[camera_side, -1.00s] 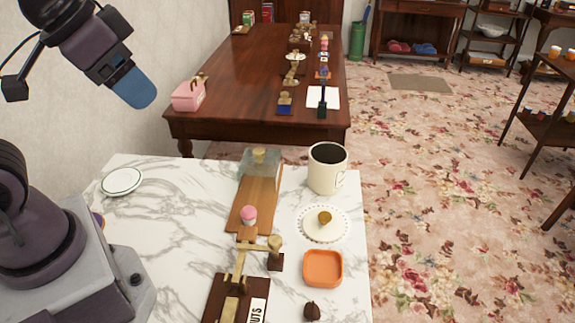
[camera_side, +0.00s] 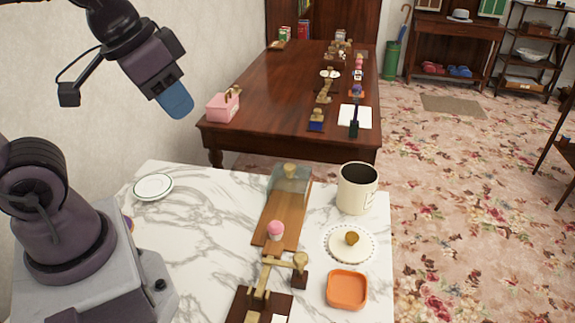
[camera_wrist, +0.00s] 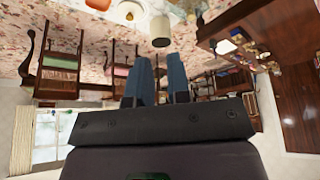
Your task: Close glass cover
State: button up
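The glass cover (camera_side: 290,179) is a clear box with a brass knob on top, at the far end of a wooden board (camera_side: 276,215) on the marble table. A pink-topped cupcake (camera_side: 276,230) sits at the board's near end, outside the cover. My gripper (camera_side: 176,100) hangs in the air, left of and above the cover, well apart from it. In the wrist view, the two blue fingers of my gripper (camera_wrist: 160,80) stand apart with a narrow gap and nothing between them. I cannot make out the cover in the wrist view.
A cream mug (camera_side: 357,190) stands right of the cover; it also shows in the wrist view (camera_wrist: 160,30). A white doily plate (camera_side: 336,248), an orange dish (camera_side: 346,289) and a brass lever device (camera_side: 262,280) are nearer. A white plate (camera_side: 153,187) lies left. The marble between is clear.

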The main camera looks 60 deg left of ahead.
jog(key=w+a+f+n+g, duration=0.1)
jog(key=w+a, duration=0.1)
jog(key=w, duration=0.3)
jog(key=w+a+f+n+g, duration=0.1)
jog(key=w+a, duration=0.1)
jog(key=w, duration=0.2)
jog(key=w+a+f+n+g, duration=0.1)
jog(key=w+a+f+g, duration=0.1)
jog(key=w, duration=0.3)
jog(key=shift+w+a+h, duration=0.3)
jog(key=shift+w+a, duration=0.05)
jog(key=shift+a, duration=0.1)
grip_shut()
jog(key=w+a+f+n+g+h, duration=0.1)
jog(key=w+a+f+n+h, duration=0.1)
jog(key=w+a+f+n, duration=0.35)
jog(key=w+a+f+n+g+h, duration=0.1)
jog(key=w+a+f+n+g, duration=0.15)
jog(key=w+a+f, duration=0.55)
send_near(290, 180)
jog(key=shift+n+t, duration=0.25)
jog(key=shift+n, duration=0.05)
jog(key=a+f, duration=0.3)
jog(key=f, duration=0.1)
jog(key=shift+w, duration=0.35)
jog(key=shift+s+d+f, duration=0.1)
jog(key=shift+s+d, duration=0.35)
jog(key=shift+d, duration=0.35)
